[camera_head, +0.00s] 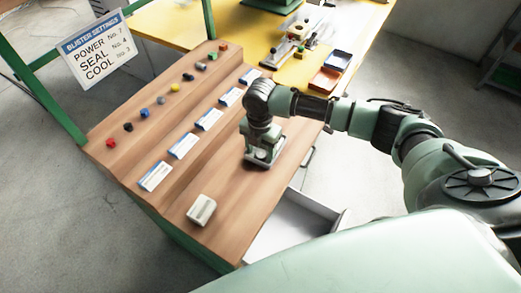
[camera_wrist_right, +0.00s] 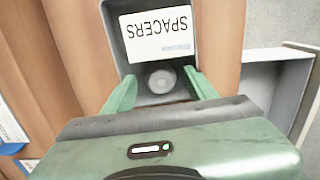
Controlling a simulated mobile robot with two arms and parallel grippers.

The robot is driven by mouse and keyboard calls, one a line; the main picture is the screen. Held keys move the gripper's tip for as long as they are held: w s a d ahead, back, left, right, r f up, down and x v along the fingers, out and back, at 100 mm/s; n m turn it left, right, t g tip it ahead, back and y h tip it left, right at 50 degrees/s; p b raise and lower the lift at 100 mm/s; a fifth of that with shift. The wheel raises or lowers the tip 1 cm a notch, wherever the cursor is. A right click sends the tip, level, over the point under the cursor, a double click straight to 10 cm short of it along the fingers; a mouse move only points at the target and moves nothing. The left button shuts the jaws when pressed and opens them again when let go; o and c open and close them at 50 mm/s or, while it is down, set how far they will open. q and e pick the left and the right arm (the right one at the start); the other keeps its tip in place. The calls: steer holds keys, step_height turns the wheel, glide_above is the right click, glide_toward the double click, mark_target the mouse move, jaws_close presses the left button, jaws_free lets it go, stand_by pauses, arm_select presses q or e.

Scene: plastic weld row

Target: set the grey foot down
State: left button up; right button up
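A small round grey piece (camera_wrist_right: 161,78), possibly the grey foot, shows in the right wrist view inside a grey bin (camera_wrist_right: 110,35) with a white SPACERS label (camera_wrist_right: 160,34). My right gripper (camera_wrist_right: 160,80) has its two green fingers apart, one on each side of the piece, with visible gaps. In the head view my right gripper (camera_head: 263,158) points down at the near right part of the wooden bench (camera_head: 225,160), hiding most of the bin. Another small grey piece (camera_head: 160,100) stands in the row on the bench. My left gripper is not in view.
Small coloured pieces, including a red one (camera_head: 110,143) and a yellow one (camera_head: 175,87), line the bench's upper step. White label cards (camera_head: 155,176) lie below them. A whitish block (camera_head: 201,210) sits near the front end. An open drawer (camera_head: 292,225) juts out right.

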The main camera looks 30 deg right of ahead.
mark_target(260, 154)
steer(key=shift+r, duration=0.1)
step_height(260, 154, up, 12)
stand_by(0.6)
steer(key=shift+s, duration=0.1)
stand_by(0.3)
